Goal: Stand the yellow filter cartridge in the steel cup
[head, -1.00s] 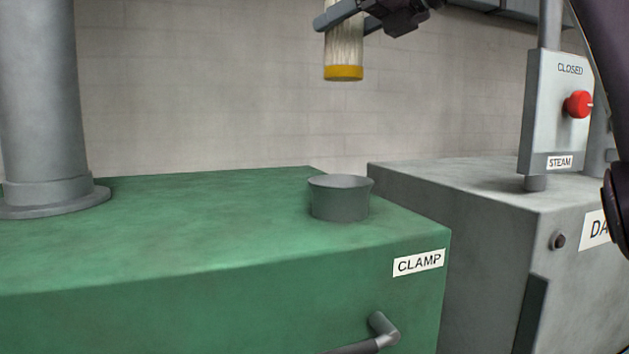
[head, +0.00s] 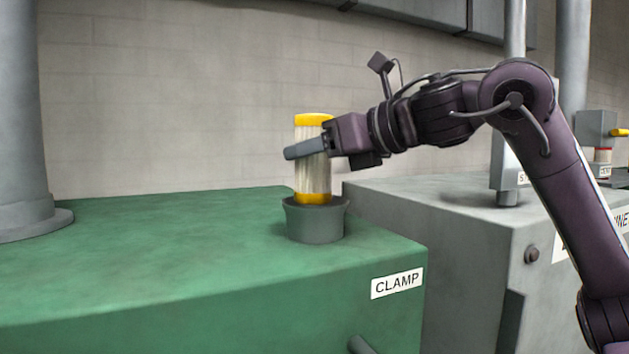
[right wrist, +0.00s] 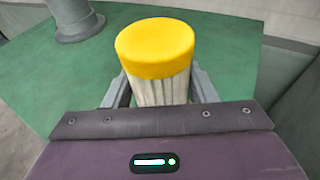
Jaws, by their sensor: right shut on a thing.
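The yellow filter cartridge (head: 313,180) has a pale pleated body with yellow end caps. It is upright in the head view, its lower cap at the mouth of the steel cup (head: 316,226). The cup's near rim hides the very bottom, so I cannot tell whether it touches the cup floor. My right gripper (head: 305,148) is shut on the upper part of the cartridge. In the right wrist view the cartridge (right wrist: 158,62) stands between the two fingers (right wrist: 162,88) and hides the cup. My left gripper is not in view.
The cup stands on a green cabinet (head: 150,250) near its right edge, above a CLAMP label (head: 397,283). A grey pillar (head: 22,120) rises at the left. A grey cabinet (head: 440,215) adjoins at the right. The green top left of the cup is clear.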

